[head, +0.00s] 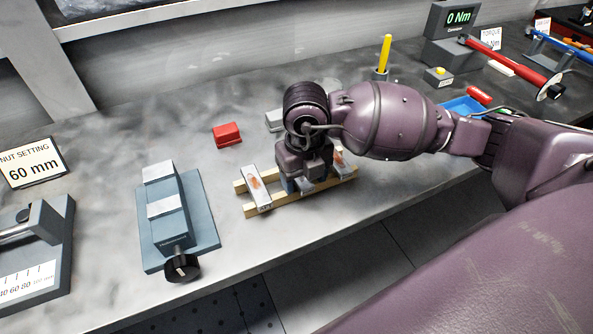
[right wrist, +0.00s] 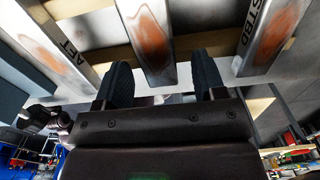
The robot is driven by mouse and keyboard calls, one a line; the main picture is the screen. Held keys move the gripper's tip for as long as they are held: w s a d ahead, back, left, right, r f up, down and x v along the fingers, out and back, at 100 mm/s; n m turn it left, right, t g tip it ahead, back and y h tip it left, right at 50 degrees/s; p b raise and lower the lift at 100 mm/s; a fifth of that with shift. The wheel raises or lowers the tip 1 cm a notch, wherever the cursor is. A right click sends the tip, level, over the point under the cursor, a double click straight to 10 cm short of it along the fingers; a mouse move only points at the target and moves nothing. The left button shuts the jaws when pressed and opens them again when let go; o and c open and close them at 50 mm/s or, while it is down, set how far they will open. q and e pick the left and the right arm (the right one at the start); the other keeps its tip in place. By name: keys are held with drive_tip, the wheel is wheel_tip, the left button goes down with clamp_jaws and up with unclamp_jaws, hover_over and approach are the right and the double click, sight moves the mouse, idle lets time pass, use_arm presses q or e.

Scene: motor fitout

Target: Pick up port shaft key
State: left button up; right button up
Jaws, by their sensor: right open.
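Three flat metal keys with rust-brown patches lie across a pair of wooden rails (head: 295,207). The key marked AFT (head: 258,188) is at the left end; it also shows at the left of the right wrist view (right wrist: 50,50). The key marked STBD (right wrist: 268,35) is at the right there. The middle key (right wrist: 150,40) shows no readable label, so I cannot confirm it is the port one. My right gripper (head: 297,186) points down over the rails, open. Its fingers (right wrist: 162,85) stand on either side of the middle key's near end. My left gripper is not in view.
A blue-grey vise (head: 170,215) with a black knob stands left of the rails. A red block (head: 227,134) lies behind them. A yellow rod (head: 385,53), a blue tray (head: 462,105) and a torque wrench (head: 515,63) are at the right.

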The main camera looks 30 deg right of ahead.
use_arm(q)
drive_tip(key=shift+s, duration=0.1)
use_arm(e)
clamp_jaws()
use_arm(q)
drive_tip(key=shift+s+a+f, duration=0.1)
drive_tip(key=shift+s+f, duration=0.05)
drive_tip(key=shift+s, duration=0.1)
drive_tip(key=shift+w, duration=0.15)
use_arm(e)
drive_tip(key=shift+r, duration=0.1)
